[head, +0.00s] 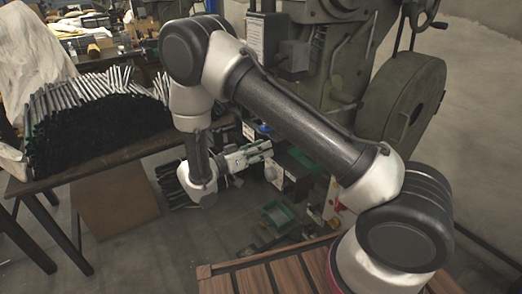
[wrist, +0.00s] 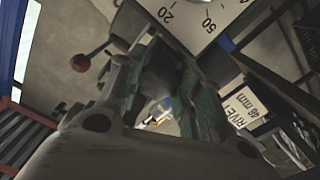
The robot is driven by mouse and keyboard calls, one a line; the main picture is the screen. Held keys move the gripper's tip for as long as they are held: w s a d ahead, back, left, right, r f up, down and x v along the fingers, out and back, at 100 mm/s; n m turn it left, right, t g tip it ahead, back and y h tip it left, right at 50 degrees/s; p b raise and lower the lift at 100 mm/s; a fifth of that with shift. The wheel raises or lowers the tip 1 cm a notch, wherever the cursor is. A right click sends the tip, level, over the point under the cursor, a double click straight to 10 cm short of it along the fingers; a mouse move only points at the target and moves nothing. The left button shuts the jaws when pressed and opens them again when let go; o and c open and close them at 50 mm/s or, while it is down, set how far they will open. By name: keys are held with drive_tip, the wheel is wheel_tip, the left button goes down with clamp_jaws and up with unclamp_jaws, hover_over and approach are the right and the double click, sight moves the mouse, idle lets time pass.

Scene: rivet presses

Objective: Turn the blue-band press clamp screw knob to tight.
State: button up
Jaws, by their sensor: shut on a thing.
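My gripper (head: 262,152) reaches to the right toward a small dark press (head: 295,165) in the head view, below the big green machine. In the wrist view my gripper (wrist: 165,85) has its green-padded fingers closed around a dark rounded piece, the clamp screw knob (wrist: 158,82). The knob is blurred and partly hidden by the fingers, so its turn angle cannot be read. A blue band (wrist: 226,43) shows beside a pale scale plate (wrist: 205,18) marked 20 and 50. A small blue part (head: 264,128) also shows just above the gripper in the head view.
A red ball-ended lever (wrist: 81,62) stands left of the fingers. A label reading RIVET 46 mm (wrist: 243,108) is at the right. A green tray (head: 277,214) lies below the gripper. A table with many rods (head: 90,95) is at the left.

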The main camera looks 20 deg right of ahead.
drive_tip(key=shift+f+m, duration=0.1)
drive_tip(key=shift+m, duration=0.7)
drive_tip(key=o, duration=1)
drive_tip(key=shift+o, duration=0.2)
drive_tip(key=v, duration=1.2)
